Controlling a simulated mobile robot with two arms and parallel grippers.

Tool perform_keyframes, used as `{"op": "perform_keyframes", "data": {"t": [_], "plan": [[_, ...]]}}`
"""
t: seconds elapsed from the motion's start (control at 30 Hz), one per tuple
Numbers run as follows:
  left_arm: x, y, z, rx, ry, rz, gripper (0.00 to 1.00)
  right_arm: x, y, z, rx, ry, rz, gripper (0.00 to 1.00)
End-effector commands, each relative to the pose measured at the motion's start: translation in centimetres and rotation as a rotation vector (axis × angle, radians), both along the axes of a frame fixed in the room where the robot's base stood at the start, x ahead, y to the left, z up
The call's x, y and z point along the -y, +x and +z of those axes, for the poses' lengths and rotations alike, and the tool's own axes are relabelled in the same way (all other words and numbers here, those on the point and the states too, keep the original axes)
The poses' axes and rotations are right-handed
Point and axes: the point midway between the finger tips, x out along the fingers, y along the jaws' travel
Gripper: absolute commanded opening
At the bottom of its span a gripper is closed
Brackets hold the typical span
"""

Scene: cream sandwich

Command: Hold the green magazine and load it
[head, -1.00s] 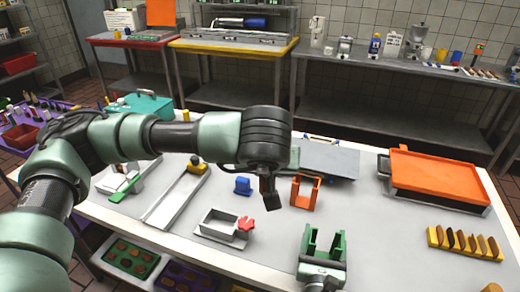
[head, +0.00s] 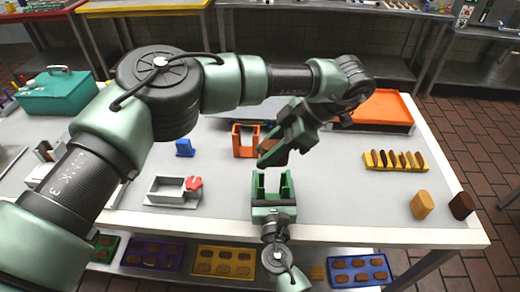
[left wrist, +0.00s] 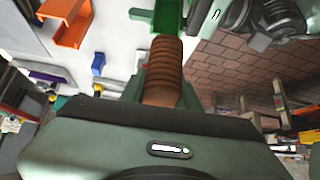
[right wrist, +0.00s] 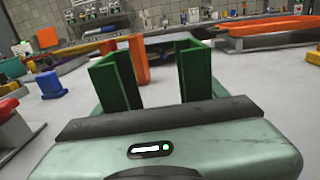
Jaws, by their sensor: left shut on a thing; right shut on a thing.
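The green magazine (head: 286,187) is an upright open-topped holder with two channel-like walls, standing at the table's front edge. My right gripper (head: 273,213) is shut on its lower part. The walls also show in the right wrist view (right wrist: 115,85), with nothing visible between them. My left gripper (head: 290,143) is above and slightly behind the magazine, tilted. It is shut on a stack of round brown biscuits (left wrist: 163,70), clear in the left wrist view and mostly hidden by the fingers in the head view. The magazine (left wrist: 168,14) lies beyond the stack there, apart from it.
An orange U-shaped holder (head: 236,139) stands behind the magazine. A grey box with a red knob (head: 194,184) and a blue block (head: 184,148) are to the left. A yellow rack (head: 376,160) of brown pieces and an orange tray (head: 383,108) are right. Table between is clear.

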Motion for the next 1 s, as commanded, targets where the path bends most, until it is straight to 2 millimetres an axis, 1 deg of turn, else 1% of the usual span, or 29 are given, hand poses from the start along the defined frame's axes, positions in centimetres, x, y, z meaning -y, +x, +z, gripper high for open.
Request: {"op": "perform_keyframes", "data": {"t": [0.33,0.47,0.67,1.0], "plan": [[0.0,0.0,0.1,0.001,0.008,0.0,0.0,0.0,0.0,0.0,0.0,0.001,0.0,0.26],[0.0,0.0,-0.3,-0.001,0.008,-0.001,0.0,0.0,0.0,0.0,0.0,0.001,0.0,0.26],[0.0,0.0,-1.7,-0.001,0.008,-0.001,0.0,0.0,0.0,0.0,0.0,0.001,0.0,0.26],[0.0,0.0,-4.9,-0.001,0.007,-0.002,0.0,0.0,0.0,0.0,0.0,0.001,0.0,0.26]]}}
